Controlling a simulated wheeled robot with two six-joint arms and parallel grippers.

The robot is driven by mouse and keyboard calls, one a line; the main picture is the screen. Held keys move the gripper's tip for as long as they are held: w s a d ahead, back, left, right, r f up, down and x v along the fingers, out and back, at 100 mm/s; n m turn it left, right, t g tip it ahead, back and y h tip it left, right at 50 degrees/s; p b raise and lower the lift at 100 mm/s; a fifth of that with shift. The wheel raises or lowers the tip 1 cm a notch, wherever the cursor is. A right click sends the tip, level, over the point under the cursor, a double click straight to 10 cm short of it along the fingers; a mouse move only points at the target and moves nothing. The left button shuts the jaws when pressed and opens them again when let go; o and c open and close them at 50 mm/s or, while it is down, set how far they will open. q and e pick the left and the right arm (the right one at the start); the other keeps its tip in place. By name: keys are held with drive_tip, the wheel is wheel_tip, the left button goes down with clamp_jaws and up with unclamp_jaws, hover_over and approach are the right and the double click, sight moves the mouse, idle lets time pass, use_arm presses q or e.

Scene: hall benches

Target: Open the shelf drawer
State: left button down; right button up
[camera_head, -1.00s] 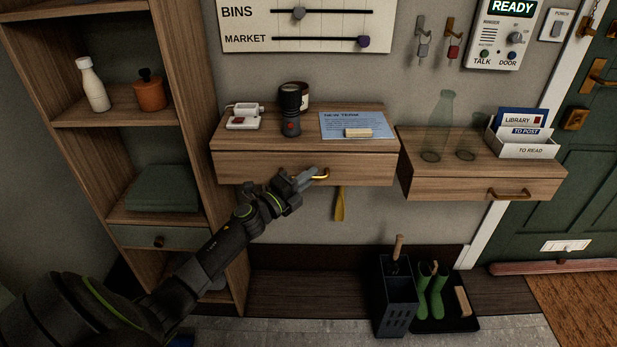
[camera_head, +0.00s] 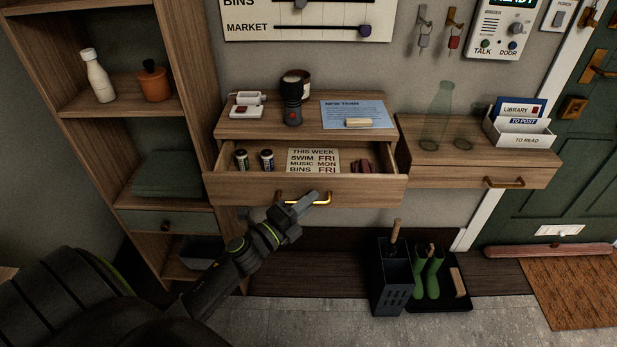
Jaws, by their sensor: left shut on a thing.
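The shelf drawer (camera_head: 240,188) under the left wall shelf (camera_head: 237,127) is pulled out, and its inside shows. In it lie two small batteries (camera_head: 266,160), a printed card (camera_head: 314,160) headed "THIS WEEK" and a dark red item (camera_head: 362,166). My left gripper (camera_head: 314,201) is shut on the brass handle (camera_head: 325,198) at the drawer front. The fingers hide part of the handle. My right gripper is not in view.
A second shelf with a closed drawer (camera_head: 470,177) stands to the right. An umbrella stand (camera_head: 390,282) and green boots (camera_head: 430,272) stand below.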

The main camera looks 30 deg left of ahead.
use_arm(q)
drive_tip(key=shift+s+d, duration=0.5)
drive_tip(key=shift+s, duration=0.3)
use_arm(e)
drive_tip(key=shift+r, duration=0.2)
use_arm(q)
drive_tip(key=c, duration=1.5)
unclamp_jaws()
